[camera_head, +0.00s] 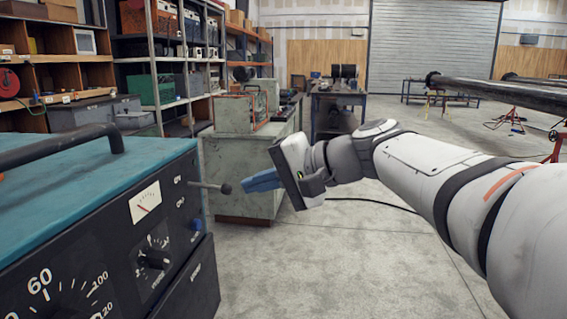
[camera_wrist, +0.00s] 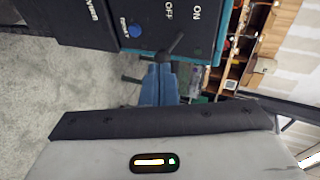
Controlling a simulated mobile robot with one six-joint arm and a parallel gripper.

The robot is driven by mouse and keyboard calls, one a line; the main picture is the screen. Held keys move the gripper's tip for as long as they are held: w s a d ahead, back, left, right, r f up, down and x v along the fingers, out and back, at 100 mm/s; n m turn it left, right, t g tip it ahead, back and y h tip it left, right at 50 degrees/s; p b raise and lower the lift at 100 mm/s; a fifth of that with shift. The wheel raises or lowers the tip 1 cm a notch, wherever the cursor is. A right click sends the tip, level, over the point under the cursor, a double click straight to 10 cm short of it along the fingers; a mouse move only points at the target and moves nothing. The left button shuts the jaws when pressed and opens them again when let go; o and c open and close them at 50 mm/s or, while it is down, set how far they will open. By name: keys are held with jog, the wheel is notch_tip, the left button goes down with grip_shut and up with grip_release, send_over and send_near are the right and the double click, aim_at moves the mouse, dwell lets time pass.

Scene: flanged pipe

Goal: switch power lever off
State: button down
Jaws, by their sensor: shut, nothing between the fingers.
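The power lever (camera_head: 209,186) is a dark rod with a round knob, sticking out to the right from the front panel of a black and teal machine (camera_head: 95,215). ON and OFF labels stand beside it. In the wrist view the lever (camera_wrist: 172,48) lies just beyond the fingertips, slanting toward the upper right. My gripper (camera_head: 248,183) has blue fingers, shut and empty, and points left at the knob with a small gap in the head view.
A black handle (camera_head: 60,146) tops the machine. A green-grey cabinet (camera_head: 240,165) stands behind my gripper.

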jog(key=r+p+v, duration=0.1)
jog(key=p+v, duration=0.1)
jog(key=v, duration=0.9)
jog(key=shift+a, duration=0.25)
